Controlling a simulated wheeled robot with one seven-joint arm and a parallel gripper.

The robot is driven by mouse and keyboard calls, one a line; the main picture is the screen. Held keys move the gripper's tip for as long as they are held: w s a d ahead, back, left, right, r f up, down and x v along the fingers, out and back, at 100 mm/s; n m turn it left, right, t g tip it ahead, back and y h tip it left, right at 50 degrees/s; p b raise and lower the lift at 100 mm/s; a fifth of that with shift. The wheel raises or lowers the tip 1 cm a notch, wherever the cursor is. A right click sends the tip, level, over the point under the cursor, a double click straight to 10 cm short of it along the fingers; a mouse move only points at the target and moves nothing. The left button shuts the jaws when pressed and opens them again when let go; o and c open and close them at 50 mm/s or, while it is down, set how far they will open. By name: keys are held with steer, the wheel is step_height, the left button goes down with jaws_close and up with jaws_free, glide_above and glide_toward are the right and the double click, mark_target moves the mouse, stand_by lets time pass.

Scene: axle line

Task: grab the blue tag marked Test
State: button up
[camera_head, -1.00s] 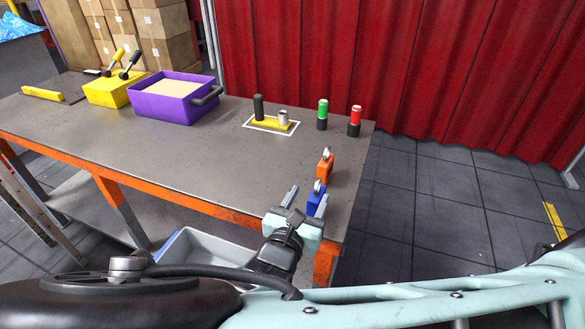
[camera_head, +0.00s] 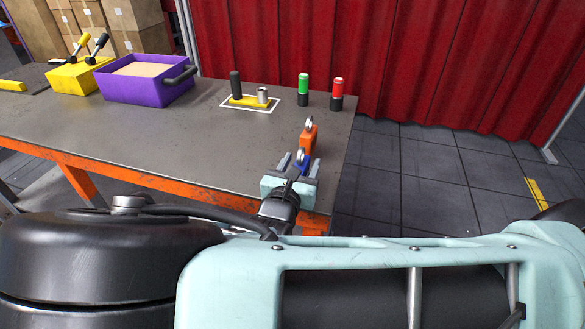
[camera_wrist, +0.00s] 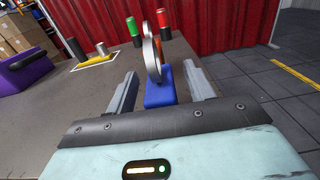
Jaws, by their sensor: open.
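The blue tag (camera_head: 304,168) with a metal ring on top stands near the right front corner of the table. In the wrist view the blue tag (camera_wrist: 160,88) sits between the two fingers of my gripper (camera_wrist: 161,90), with a gap on each side. My gripper (camera_head: 302,166) is open around it. No marking on the tag can be read. An orange tag (camera_head: 308,138) with its own ring stands just behind the blue one. In the wrist view the ring hides most of what is behind it.
Red (camera_head: 337,92) and green (camera_head: 303,88) cylinders stand behind the tags at the table's (camera_head: 190,135) right end. A yellow plate (camera_head: 250,101) with two posts, a purple bin (camera_head: 148,82) and a yellow lever box (camera_head: 77,80) stand farther left. The table's middle is clear.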

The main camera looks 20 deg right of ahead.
steer(key=shift+c, duration=0.3)
steer(key=c, duration=1)
steer(key=shift+r, duration=0.1)
